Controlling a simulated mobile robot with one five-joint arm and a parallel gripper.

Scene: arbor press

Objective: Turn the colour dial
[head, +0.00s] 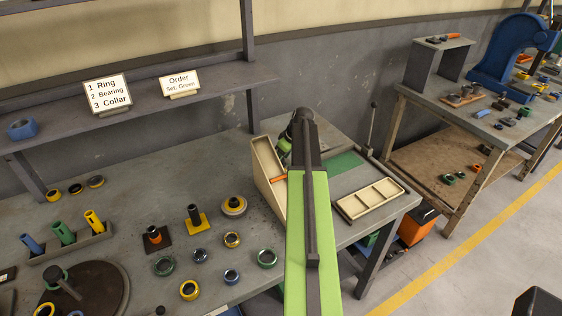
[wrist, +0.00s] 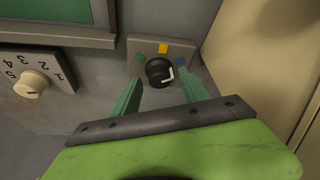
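In the wrist view the colour dial is a black knob (wrist: 157,70) on a grey plate (wrist: 135,46). A green mark (wrist: 139,58) is at its left, a yellow mark (wrist: 163,48) above and a blue mark (wrist: 181,62) at its right. The knob's white pointer (wrist: 169,76) is on its right side, nearest the blue mark. My gripper (wrist: 159,77) is open, its green fingers on either side of the knob; contact is unclear. In the head view my arm hides the dial. The order card (head: 179,83) reads "Set: Green".
A cream number dial (wrist: 30,84) sits left of the colour dial in the wrist view. A beige wall stands close on the right. In the head view an open wooden tray (head: 370,199) and a slanted wooden box (head: 266,170) flank my arm. Rings and posts cover the bench's left.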

